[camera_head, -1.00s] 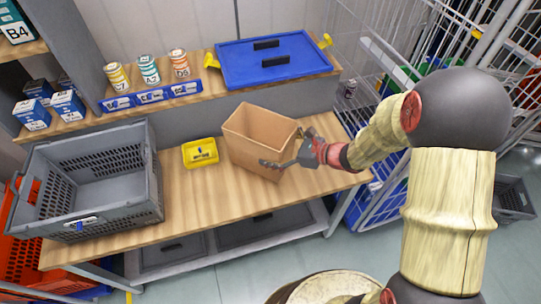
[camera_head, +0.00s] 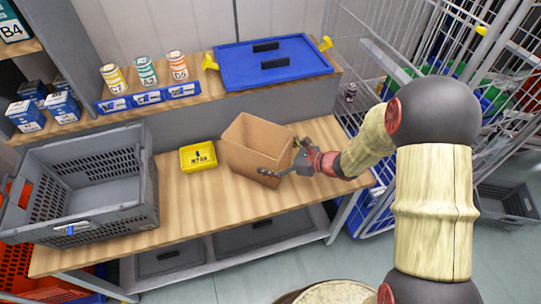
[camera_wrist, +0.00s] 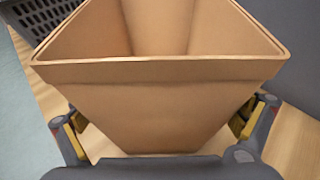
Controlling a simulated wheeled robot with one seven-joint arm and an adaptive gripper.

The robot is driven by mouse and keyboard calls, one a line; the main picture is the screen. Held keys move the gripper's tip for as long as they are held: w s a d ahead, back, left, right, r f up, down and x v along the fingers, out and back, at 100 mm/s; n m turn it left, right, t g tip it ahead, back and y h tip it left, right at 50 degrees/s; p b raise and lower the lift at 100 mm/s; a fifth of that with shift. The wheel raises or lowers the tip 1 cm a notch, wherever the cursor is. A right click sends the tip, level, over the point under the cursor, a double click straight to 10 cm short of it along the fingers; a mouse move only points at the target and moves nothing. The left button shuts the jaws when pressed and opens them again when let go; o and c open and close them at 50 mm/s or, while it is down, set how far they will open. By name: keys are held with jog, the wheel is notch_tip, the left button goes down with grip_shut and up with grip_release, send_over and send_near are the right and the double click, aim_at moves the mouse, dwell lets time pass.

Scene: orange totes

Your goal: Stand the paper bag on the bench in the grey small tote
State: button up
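The brown paper bag (camera_head: 262,140) stands open-topped on the wooden bench (camera_head: 190,215), right of a yellow bin. My gripper (camera_head: 282,158) is at the bag's right side, with its fingers apart. In the wrist view, the bag (camera_wrist: 165,105) fills the space between the fingers (camera_wrist: 155,130), one on each side. A gap shows between the left pad and the bag; I cannot tell whether the right pad touches. The bag looks empty inside. The grey small tote (camera_head: 105,222) sits at the bench's left end, empty.
The small yellow bin (camera_head: 198,157) sits between tote and bag. Behind are a shelf with cans (camera_head: 146,72) and a blue lid (camera_head: 270,62). Wire cages (camera_head: 400,50) stand close on the right. Bench between tote and yellow bin is clear.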

jog(key=shift+o, duration=0.7)
jog(key=p+v, duration=0.4)
jog(key=v, duration=0.8)
jog(key=shift+r, duration=0.3)
